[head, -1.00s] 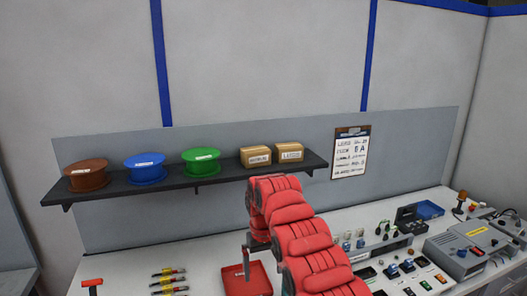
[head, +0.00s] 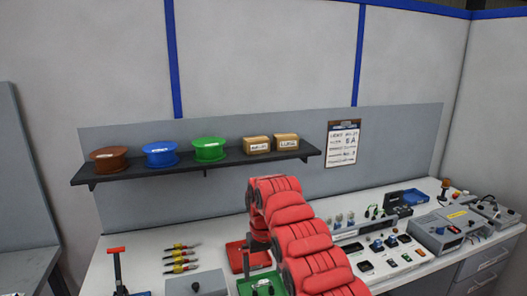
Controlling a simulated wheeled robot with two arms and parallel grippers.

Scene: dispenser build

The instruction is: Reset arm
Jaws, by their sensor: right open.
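My red right arm rises from the bottom of the head view and bends over the bench. My right gripper (head: 247,262) hangs below its end, above or in front of a red tray (head: 236,250). It is open, and I see nothing held in it. The arm partly hides the gripper and the tray. My left gripper is not in view.
A dark shelf (head: 190,170) holds brown, blue and green spools and two boxes. A green tray (head: 262,284), several yellow-red tools (head: 180,258) and a red-handled device (head: 117,268) are on the left of the bench. Small parts and a grey unit (head: 445,232) crowd the right.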

